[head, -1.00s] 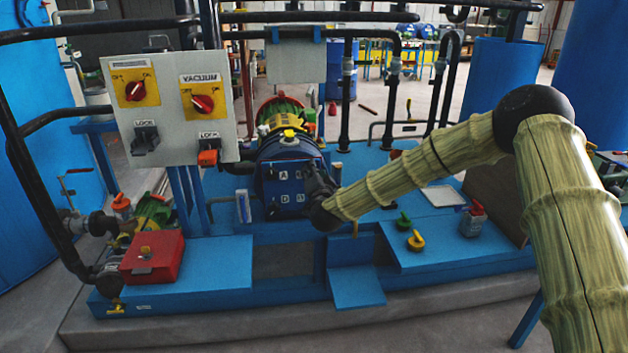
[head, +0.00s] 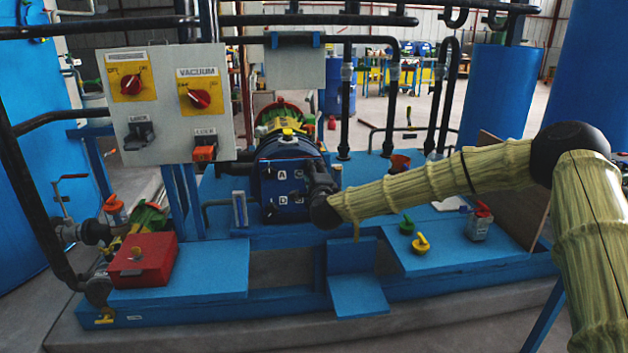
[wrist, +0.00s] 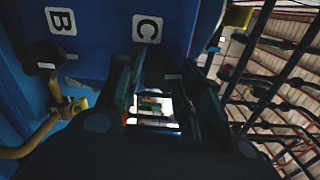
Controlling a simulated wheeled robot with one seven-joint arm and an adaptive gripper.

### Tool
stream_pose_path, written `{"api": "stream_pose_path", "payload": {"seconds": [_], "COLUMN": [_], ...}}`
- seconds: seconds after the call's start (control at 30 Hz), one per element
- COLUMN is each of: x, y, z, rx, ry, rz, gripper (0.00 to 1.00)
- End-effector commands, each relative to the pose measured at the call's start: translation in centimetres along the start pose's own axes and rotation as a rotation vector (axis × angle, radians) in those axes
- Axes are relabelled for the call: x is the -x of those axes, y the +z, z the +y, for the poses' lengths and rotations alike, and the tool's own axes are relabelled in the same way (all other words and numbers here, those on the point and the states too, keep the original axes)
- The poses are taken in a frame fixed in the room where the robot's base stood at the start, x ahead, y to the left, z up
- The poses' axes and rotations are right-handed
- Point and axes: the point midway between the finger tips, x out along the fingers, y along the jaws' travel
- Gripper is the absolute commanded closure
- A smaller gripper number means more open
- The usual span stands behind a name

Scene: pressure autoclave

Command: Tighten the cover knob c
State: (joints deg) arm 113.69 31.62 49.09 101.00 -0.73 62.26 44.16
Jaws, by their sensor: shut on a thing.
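The blue autoclave cover (head: 283,208) faces me at the centre of the head view, with letter plates such as A and D. My gripper (wrist: 160,76) is at the cover's right side, under the letter C plate (wrist: 147,28) in the wrist view. Its two dark fingers are shut on cover knob c (wrist: 161,68), a dark knob mostly hidden between them. In the head view my gripper (head: 320,180) hides this knob. Another dark knob (wrist: 40,58) sits beside the B plate, apart from my fingers.
A grey panel (head: 165,105) with red switches stands left of the autoclave. A red box (head: 142,260) sits on the blue frame. A yellow handle (wrist: 75,106) is left of my gripper in the wrist view.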

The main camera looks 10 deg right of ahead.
Motion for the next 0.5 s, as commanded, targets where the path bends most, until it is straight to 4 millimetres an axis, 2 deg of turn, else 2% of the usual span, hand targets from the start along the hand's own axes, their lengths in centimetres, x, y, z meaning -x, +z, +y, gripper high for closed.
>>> {"api": "stream_pose_path", "payload": {"seconds": [0.2,0.5], "x": [-0.02,-0.01], "y": [-0.24,-0.15], "z": [0.25,0.17], "rx": [-0.100,-0.154], "ry": [-0.001,0.000], "rz": [0.003,0.002], "gripper": [0.87,0.87]}}
